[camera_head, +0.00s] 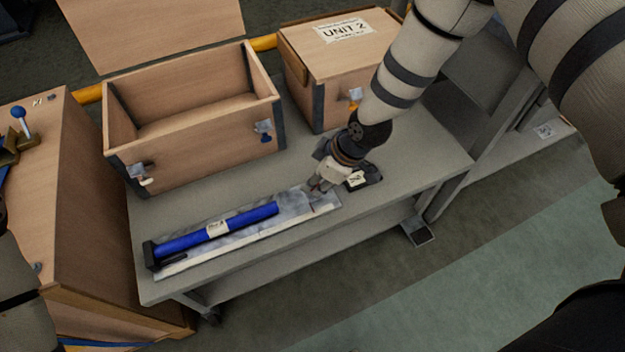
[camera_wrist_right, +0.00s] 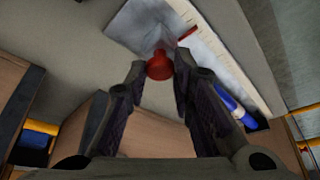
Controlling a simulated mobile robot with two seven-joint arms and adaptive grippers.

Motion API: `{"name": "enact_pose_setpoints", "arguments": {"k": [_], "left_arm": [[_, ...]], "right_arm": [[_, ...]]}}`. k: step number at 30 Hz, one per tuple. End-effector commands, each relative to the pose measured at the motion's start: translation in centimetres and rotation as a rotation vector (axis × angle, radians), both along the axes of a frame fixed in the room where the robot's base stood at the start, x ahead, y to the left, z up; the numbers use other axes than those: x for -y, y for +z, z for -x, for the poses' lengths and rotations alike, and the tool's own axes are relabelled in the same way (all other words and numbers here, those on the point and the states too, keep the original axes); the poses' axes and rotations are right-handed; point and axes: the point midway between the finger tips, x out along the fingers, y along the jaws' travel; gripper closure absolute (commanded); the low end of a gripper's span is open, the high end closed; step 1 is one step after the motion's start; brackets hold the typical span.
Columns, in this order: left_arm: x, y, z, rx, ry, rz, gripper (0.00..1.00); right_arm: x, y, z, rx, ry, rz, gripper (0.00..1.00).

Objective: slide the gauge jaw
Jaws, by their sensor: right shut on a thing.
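A long gauge (camera_head: 240,243) with a pale scale edge lies on the grey workbench. A blue cylinder (camera_head: 245,216) with a white label lies along it, its left end at a dark end block (camera_head: 150,255). The grey sliding jaw (camera_head: 322,198) is near the gauge's right end, apart from the cylinder's right end. In the right wrist view the jaw carries a red knob (camera_wrist_right: 159,68). My right gripper (camera_head: 316,185) is shut on this knob, with a fingertip on each side. The gripper partly hides the jaw in the head view. My left gripper is out of view.
An open wooden crate (camera_head: 190,157) with metal latches stands behind the gauge. A closed box marked UNIT 2 (camera_head: 340,55) stands at the back right. A small dark labelled item (camera_head: 362,177) lies right of my gripper. The bench front edge is close to the gauge.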

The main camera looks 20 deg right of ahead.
Motion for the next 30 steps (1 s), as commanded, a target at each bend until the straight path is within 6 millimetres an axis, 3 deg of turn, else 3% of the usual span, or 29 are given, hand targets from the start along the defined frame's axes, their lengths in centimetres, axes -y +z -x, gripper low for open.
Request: {"name": "enact_pose_setpoints", "arguments": {"k": [5,6,8,18,30], "left_arm": [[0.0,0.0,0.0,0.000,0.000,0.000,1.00],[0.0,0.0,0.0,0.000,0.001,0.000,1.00],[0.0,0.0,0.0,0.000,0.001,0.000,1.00],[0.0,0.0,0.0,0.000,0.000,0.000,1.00],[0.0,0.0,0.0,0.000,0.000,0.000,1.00]], "right_arm": [[0.0,0.0,0.0,0.000,0.001,0.001,1.00],[0.0,0.0,0.0,-0.001,0.000,0.001,0.69],[0.0,0.0,0.0,-0.001,0.000,0.001,0.57],[0.1,0.5,0.1,-0.001,0.000,0.001,0.57],[2.8,9.4,2.5,0.003,-0.001,0.000,0.57]]}}
